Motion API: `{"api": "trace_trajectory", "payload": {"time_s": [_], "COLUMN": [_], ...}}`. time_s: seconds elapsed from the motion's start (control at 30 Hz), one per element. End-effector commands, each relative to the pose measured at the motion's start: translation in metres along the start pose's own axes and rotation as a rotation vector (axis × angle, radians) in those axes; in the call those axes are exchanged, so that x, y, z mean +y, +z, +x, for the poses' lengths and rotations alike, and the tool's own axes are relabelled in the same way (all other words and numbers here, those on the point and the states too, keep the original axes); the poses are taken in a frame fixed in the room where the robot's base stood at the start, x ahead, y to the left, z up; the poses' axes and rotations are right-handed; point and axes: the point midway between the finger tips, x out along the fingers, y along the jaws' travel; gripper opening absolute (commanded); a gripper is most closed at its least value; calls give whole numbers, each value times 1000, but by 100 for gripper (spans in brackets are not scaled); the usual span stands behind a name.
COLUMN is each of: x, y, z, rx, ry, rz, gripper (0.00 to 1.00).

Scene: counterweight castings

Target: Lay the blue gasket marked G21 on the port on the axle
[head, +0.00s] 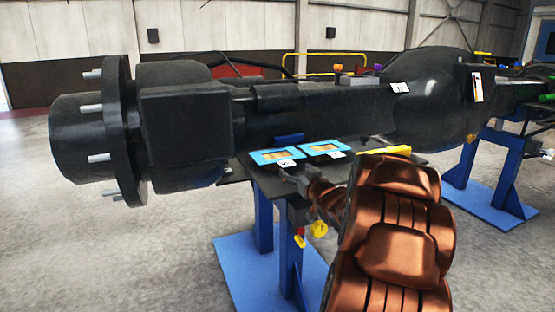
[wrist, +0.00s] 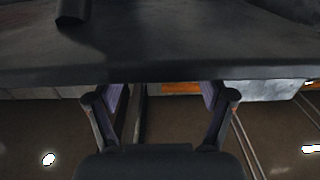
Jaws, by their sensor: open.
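Two blue rectangular gaskets, a left one (head: 262,156) and a right one (head: 311,148), lie side by side on a dark plate (head: 265,185) in the head view. Each has a white tag, too small to read, so I cannot tell which is G21. The large black axle (head: 330,118) stretches behind and above them. I cannot make out the port on it for certain. My gripper (wrist: 163,97) is open and empty in the wrist view, its fingers at the edge of a dark surface. In the head view my arm partly hides the plate's front.
A blue block (head: 289,139) and a yellow piece (head: 384,150) are near the gaskets. Blue stands (head: 482,170) support the axle. White tags (head: 400,88) and small coloured pieces (head: 338,68) are on or behind it. The floor at left is clear.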

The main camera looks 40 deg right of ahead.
Motion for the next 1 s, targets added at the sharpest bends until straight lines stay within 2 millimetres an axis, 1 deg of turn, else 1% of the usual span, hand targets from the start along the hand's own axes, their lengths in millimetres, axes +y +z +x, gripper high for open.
{"api": "trace_trajectory", "payload": {"time_s": [0.17,0.37,0.5,0.6,0.77,0.87,1.0], "x": [-1,-5,-3,-3,-3,-3,-3], "y": [-1,-1,-1,-1,-1,-2,-2], "z": [11,36,51,54,54,54,54], "rx": [3,4,2,0,1,1,1], "ry": [0,-2,0,0,1,1,1], "rz": [-2,-2,-3,-2,-2,-2,-2], "gripper": [81,81,81,81,81,73,58]}}
